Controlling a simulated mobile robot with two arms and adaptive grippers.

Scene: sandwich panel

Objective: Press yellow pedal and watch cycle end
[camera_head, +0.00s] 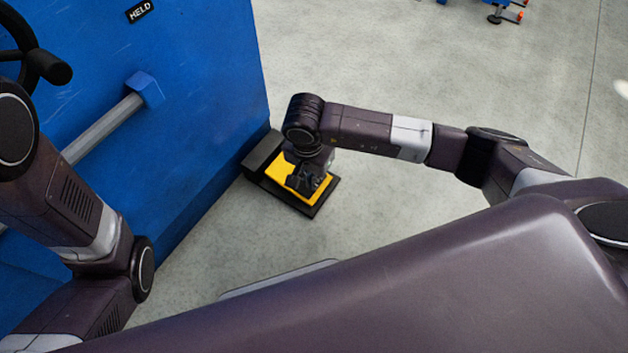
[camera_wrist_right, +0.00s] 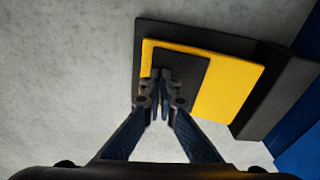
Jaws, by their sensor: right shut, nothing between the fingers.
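The yellow pedal (camera_head: 283,175) sits on a black base on the floor, beside the blue machine panel. My right gripper (camera_head: 303,185) is over the pedal, pointing down, and hides part of it. In the right wrist view the yellow pedal (camera_wrist_right: 226,88) has a dark pad on it, and the closed fingertips (camera_wrist_right: 162,82) of my right gripper are over that pad. I cannot tell whether they touch it. The right gripper is shut and empty. My left arm shows at the left edge, but its gripper is out of view.
The blue machine panel (camera_head: 190,90) stands at the left, with a grey bar handle (camera_head: 105,127), a black handwheel (camera_head: 30,55) and a label reading "HELD" (camera_head: 139,10). Grey concrete floor (camera_head: 400,60) is clear to the right. Blue equipment (camera_head: 497,8) stands far back.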

